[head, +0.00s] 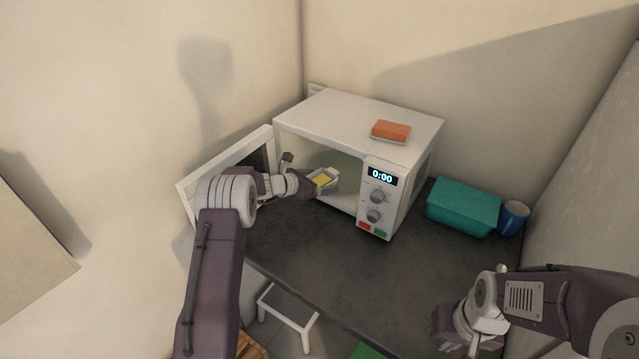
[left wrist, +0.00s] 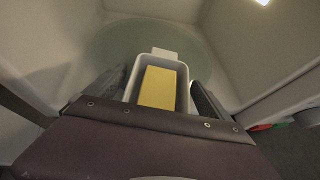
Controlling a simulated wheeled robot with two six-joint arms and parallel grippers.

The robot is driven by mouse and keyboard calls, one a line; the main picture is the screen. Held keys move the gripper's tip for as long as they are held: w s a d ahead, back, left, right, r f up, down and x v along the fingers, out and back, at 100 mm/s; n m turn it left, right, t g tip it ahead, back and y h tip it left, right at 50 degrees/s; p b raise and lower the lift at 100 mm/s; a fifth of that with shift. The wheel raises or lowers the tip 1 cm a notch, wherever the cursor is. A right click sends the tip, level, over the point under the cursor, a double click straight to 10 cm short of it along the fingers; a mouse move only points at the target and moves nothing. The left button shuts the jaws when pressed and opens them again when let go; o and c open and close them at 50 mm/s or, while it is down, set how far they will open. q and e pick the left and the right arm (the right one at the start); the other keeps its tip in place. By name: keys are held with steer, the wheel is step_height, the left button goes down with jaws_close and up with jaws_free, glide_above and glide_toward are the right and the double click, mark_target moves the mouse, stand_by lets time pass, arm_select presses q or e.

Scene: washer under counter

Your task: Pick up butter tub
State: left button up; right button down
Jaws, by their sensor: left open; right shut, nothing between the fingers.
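The butter tub (head: 333,174) is a small pale dish with a yellow block of butter (head: 322,181) in it. It sits inside the open microwave (head: 408,135), near the front of the cavity. In the left wrist view the tub (left wrist: 185,92) lies between the two fingers of my left gripper (left wrist: 163,92), which is open around it. In the head view my left gripper (head: 303,176) reaches in at the microwave's opening. Whether the fingers touch the tub cannot be told. My right gripper (head: 455,330) is shut and empty, low at the right, in front of the counter.
The microwave door (head: 190,188) stands open at the left, beside my left arm. An orange sponge-like block (head: 391,130) lies on top of the microwave. A teal box (head: 463,207) and a blue cup (head: 513,217) stand to the right. The dark counter (head: 300,250) in front is clear.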

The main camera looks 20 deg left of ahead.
mark_target(319, 181)
arm_select(q)
steer(key=shift+w, duration=0.1)
steer(key=c, duration=1.6)
step_height(319, 181, up, 10)
steer(key=shift+p, duration=0.3)
steer(key=shift+c, duration=0.2)
